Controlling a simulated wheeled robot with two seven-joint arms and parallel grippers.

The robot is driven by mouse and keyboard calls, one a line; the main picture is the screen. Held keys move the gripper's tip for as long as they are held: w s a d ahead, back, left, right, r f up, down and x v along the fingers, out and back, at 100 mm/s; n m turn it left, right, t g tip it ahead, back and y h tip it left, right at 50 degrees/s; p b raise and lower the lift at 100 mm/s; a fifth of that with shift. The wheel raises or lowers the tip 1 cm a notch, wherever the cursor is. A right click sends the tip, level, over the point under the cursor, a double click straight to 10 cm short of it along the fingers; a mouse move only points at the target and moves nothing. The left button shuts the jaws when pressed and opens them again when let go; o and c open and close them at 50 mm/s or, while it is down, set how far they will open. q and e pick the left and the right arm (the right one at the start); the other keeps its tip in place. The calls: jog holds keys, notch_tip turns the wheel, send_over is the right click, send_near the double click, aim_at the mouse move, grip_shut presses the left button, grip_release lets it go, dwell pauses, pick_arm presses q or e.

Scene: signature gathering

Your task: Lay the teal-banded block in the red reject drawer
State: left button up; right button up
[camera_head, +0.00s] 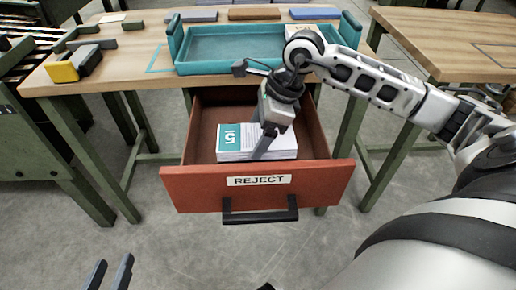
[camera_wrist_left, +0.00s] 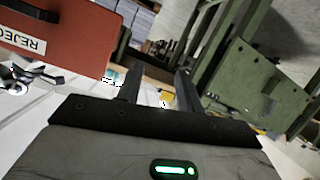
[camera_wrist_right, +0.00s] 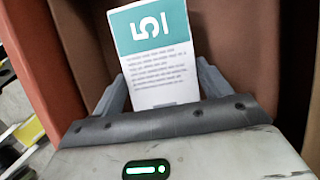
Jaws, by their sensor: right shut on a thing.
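The teal-banded block (camera_head: 236,155), a white printed block with a teal end and a white number, is inside the open red reject drawer (camera_head: 195,190). My right gripper (camera_head: 264,148) reaches down into the drawer and is shut on the block. In the right wrist view the block (camera_wrist_right: 160,70) sits between the two fingers, its teal end pointing away. I cannot tell whether its underside touches the drawer floor. My left gripper (camera_head: 110,275) is open and empty, low at the left, in front of and apart from the drawer; its spread fingers show in the left wrist view (camera_wrist_left: 158,85).
A teal tray (camera_head: 235,45) stands on the wooden table (camera_head: 120,62) above the drawer. Grey, brown and blue blocks (camera_head: 254,13) lie behind it. A yellow-and-black item (camera_head: 75,65) is at the table's left. The drawer's black handle (camera_head: 260,216) faces me.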

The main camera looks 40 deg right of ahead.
jog(key=shift+f, duration=0.75)
notch_tip(320, 180, down, 3)
jog(key=shift+r+b, duration=0.1)
jog(key=shift+b, duration=0.45)
pick_arm(q)
jog(key=shift+s+d+r+h, duration=0.1)
jog(key=shift+d+r+h, duration=0.1)
jog(key=shift+r+h, duration=0.1)
pick_arm(e)
jog(key=shift+r, duration=0.1)
pick_arm(q)
jog(key=shift+f+t, duration=0.1)
jog(key=shift+t, duration=0.2)
pick_arm(e)
jog(key=o, duration=0.9)
pick_arm(q)
jog(key=shift+w+r, duration=0.2)
jog(key=shift+r, duration=0.1)
pick_arm(e)
jog(key=shift+o, duration=1.2)
